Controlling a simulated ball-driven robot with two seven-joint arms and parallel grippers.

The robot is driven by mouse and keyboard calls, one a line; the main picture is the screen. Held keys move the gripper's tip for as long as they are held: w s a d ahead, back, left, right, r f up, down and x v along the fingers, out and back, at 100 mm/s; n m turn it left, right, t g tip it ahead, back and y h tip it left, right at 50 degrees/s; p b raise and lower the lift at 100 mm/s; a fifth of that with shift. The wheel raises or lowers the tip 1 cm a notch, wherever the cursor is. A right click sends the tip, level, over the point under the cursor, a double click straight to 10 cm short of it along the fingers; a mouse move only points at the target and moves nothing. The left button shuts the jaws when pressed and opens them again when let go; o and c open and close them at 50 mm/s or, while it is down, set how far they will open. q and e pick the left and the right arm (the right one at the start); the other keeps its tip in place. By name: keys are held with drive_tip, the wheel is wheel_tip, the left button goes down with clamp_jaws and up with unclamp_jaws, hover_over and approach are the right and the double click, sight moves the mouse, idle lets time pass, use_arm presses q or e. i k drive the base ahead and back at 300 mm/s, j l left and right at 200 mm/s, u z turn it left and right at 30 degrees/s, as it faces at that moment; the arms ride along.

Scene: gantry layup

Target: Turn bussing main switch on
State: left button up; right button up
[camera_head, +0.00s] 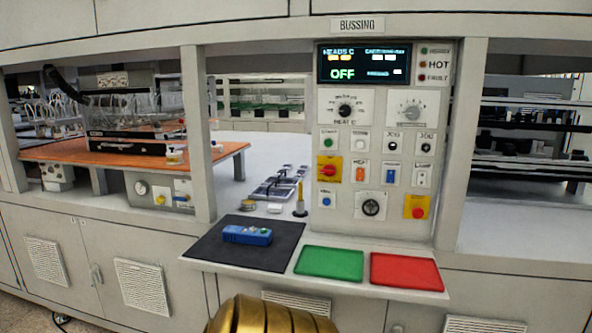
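The bussing control panel (340,215) stands right of centre under a sign (358,25) reading BUSSING. Its display (364,63) reads OFF. A red rotary switch on a yellow plate (328,170) is at the panel's left side; its exact handle angle is too small to tell. A second red control on a yellow plate (416,207) sits at the lower right. A black rotary knob (371,207) is between them, lower down. Neither of my grippers is in view, and nothing touches the panel.
A shelf below the panel holds a black mat (215,248) with a blue device (247,235), a green pad (330,264) and a red pad (407,272). A yellow-tipped tool (300,200) stands left of the panel. Upright posts (198,140) flank the bay. The space before the panel is clear.

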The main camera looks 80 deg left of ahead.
sight(329, 170)
drive_tip(key=u, duration=2.5)
